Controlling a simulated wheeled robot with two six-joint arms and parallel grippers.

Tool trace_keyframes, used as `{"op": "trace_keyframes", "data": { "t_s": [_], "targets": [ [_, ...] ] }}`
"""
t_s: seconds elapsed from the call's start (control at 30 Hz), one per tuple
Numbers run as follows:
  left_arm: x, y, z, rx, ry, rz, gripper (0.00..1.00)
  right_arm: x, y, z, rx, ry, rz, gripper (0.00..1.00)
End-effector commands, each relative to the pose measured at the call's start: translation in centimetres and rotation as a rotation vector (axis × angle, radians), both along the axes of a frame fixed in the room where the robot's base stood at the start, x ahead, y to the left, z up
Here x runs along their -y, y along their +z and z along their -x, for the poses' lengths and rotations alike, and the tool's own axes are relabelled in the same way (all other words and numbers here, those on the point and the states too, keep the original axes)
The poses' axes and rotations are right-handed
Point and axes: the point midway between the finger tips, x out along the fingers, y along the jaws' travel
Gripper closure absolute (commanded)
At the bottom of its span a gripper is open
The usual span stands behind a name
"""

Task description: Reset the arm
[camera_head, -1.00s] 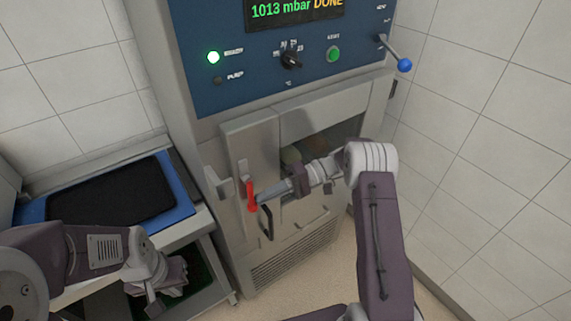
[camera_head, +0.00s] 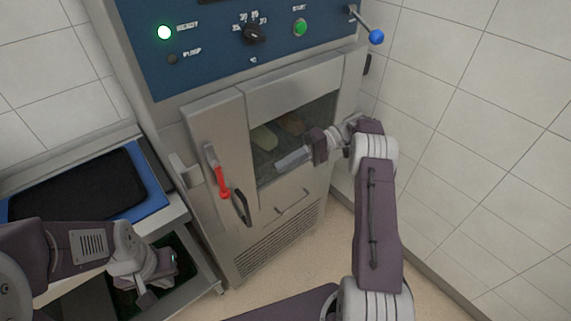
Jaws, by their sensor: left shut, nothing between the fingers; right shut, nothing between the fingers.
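My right arm comes in from the lower right, and its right gripper (camera_head: 292,160) is shut and empty. It is in front of the opening of the steel oven cabinet, to the right of the red handle (camera_head: 221,178) and apart from it. My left gripper (camera_head: 147,297) is at the lower left, shut and empty, near the side cart. It points down, and its fingertips are small in the picture.
The blue control panel (camera_head: 205,57) has a lit green lamp, a knob, a green button and a blue-tipped lever (camera_head: 376,37). Food lies behind the window. A blue tray (camera_head: 152,187) with a black mat (camera_head: 75,185) rests on the cart. A tiled wall stands at right.

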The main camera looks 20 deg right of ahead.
Motion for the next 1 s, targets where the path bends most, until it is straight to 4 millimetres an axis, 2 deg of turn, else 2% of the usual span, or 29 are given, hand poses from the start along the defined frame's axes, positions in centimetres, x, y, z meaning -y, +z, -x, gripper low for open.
{"op": "trace_keyframes", "data": {
  "t_s": [0.27,0.37,0.47,0.53,0.63,0.7,0.77,0.8,0.87,0.9,1.0],
  "targets": [
    [0.0,0.0,0.0,0.0,0.0,0.0,1.0,-0.1,0.0,0.0,0.001,0.001,0.0,1.0],
    [0.0,0.0,0.0,0.0,0.0,0.0,1.0,-1.5,1.2,-0.2,0.028,0.036,0.013,1.0],
    [0.0,0.0,0.0,0.0,0.0,0.0,1.0,-4.3,5.3,0.1,0.11,0.104,0.048,1.0],
    [0.0,0.0,0.0,0.0,0.0,0.0,1.0,-7.1,8.1,2.1,0.122,0.175,0.081,1.0],
    [0.0,0.0,0.0,0.0,0.0,0.0,1.0,-10.3,9.1,5.6,0.099,0.233,0.211,1.0],
    [0.0,0.0,0.0,0.0,0.0,0.0,1.0,-11.8,8.2,8.6,0.063,0.243,0.355,1.0],
    [0.0,0.0,0.0,0.0,0.0,0.0,1.0,-12.2,6.5,11.3,0.032,0.234,0.501,1.0],
    [0.0,0.0,0.0,0.0,0.0,0.0,1.0,-11.9,5.0,13.3,0.016,0.221,0.609,1.0],
    [0.0,0.0,0.0,0.0,0.0,0.0,1.0,-10.7,2.4,16.2,0.003,0.19,0.778,1.0],
    [0.0,0.0,0.0,0.0,0.0,0.0,1.0,-9.4,0.5,18.0,0.005,0.16,0.891,1.0],
    [0.0,0.0,0.0,0.0,0.0,0.0,1.0,-5.3,-3.8,21.2,0.038,0.068,1.131,1.0]
  ]
}}
